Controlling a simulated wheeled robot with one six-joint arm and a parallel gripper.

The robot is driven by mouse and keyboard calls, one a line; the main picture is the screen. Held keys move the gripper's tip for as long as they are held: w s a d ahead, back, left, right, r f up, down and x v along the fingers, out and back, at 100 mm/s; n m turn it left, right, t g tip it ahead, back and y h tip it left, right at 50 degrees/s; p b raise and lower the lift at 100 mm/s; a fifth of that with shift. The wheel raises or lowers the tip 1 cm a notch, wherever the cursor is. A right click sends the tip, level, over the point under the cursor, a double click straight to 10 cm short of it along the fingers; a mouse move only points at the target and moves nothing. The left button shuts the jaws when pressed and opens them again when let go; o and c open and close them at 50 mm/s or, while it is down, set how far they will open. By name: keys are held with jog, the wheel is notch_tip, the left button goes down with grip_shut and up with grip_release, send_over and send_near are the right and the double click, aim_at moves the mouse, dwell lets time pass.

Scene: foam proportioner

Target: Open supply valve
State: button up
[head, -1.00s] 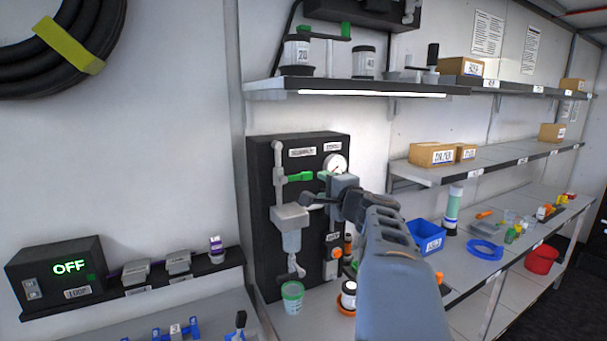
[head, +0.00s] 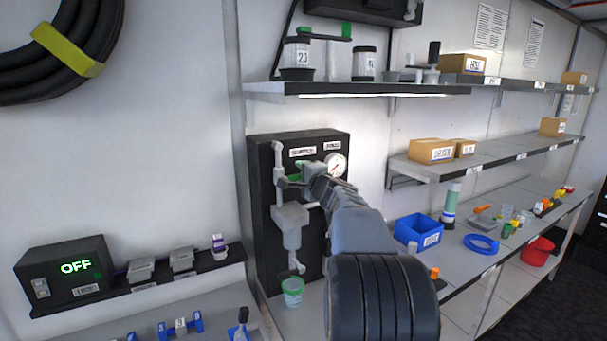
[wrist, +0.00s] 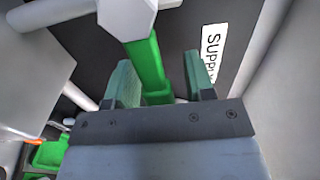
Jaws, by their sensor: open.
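The supply valve's green lever (wrist: 147,65) runs down between my fingers in the wrist view, closer to the left finger. A clear gap separates it from the right finger; contact on the left cannot be told. The lever's grey hub (wrist: 127,15) is at the top of that view. A white label reading "SUPPL…" (wrist: 212,55) is to the right. In the head view, only a bit of the green lever (head: 294,178) shows past my gripper (head: 287,186). My gripper (wrist: 162,82) is open, its fingertips on either side of the lever at the black panel (head: 262,235).
A pressure gauge (head: 336,165) is at the panel's upper right. A grey body with a pipe (head: 290,225) is below my gripper, above a green cup (head: 292,289). An OFF display box (head: 70,268) is at lower left. Shelves hold boxes (head: 430,151) and a blue bin (head: 418,232).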

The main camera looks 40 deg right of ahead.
jog(key=shift+c, duration=0.2)
grip_shut()
